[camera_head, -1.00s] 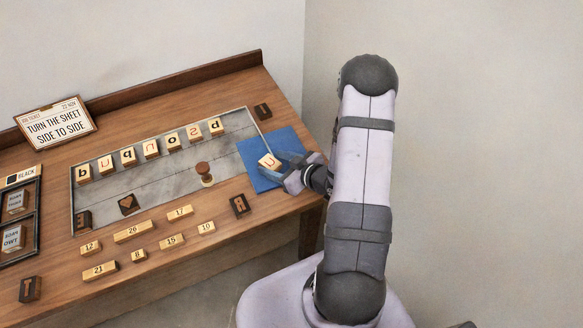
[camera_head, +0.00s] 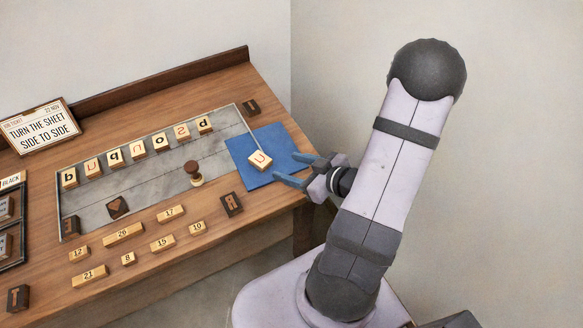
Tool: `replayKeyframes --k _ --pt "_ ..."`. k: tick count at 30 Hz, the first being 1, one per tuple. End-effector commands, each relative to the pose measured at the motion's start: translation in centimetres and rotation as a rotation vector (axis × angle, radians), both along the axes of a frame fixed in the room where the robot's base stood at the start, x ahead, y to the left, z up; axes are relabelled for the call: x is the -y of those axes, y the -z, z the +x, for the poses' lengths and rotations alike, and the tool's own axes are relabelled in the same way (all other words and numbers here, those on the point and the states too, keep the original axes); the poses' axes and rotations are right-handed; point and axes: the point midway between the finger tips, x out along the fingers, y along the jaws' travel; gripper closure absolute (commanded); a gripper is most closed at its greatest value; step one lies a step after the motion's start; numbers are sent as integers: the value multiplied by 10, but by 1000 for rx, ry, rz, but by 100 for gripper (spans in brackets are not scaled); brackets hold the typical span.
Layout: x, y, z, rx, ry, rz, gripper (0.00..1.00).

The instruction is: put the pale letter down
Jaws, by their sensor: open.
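The pale letter (camera_head: 260,161) is a small cream block with a red character on its top face. It lies on the blue mat (camera_head: 255,181) at the right end of the table. My gripper (camera_head: 292,168) is open, with its blue fingers pointing left toward the block. The fingertips are to the right of the block and apart from it, and nothing is between them.
A grey tray (camera_head: 130,188) left of the mat holds a row of pale letter blocks (camera_head: 160,142) and a stamp (camera_head: 193,172). Dark letter blocks (camera_head: 231,204) and numbered pale blocks (camera_head: 122,234) lie around it. A sign (camera_head: 41,126) stands at the back left.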

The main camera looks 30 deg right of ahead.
Motion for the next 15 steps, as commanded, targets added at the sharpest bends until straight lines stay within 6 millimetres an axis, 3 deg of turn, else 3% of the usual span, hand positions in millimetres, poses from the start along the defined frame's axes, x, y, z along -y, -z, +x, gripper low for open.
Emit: replayKeyframes --k 8,15 --pt "10 11 6 -92 23 -96 47" --pt "35 20 11 -328 138 -297 47"
